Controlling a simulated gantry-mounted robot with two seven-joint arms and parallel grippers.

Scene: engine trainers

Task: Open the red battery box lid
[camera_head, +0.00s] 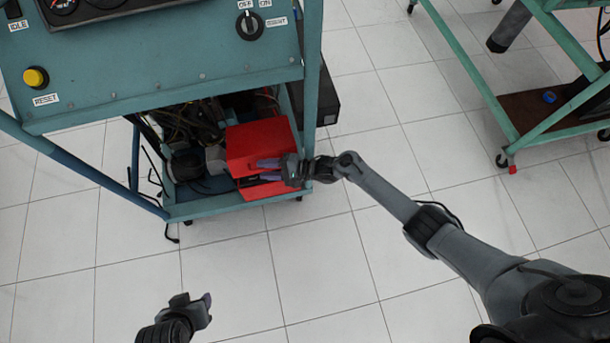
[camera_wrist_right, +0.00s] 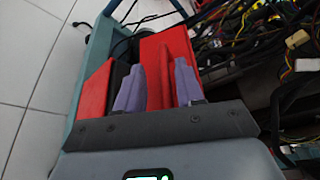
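The red battery box (camera_head: 265,190) sits on the lower shelf of the teal engine trainer. Its red lid (camera_head: 252,142) shows above it, with a dark gap between lid and box at the front. My right gripper (camera_head: 269,170) is at this gap, fingers pointing left. In the right wrist view, its two purple fingers (camera_wrist_right: 160,88) stand apart on either side of the lid's edge (camera_wrist_right: 163,70); the box wall (camera_wrist_right: 95,92) is left of them. Whether they touch the lid is unclear. My left gripper (camera_head: 197,303) hangs low over the floor, away from the box; its opening is unclear.
The trainer's panel (camera_head: 160,65) overhangs the shelf, and its right post (camera_head: 311,70) stands close to my right gripper. Cables and engine parts (camera_head: 185,130) crowd the space left of the box. A second green frame (camera_head: 480,90) stands at right. The tiled floor in front is clear.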

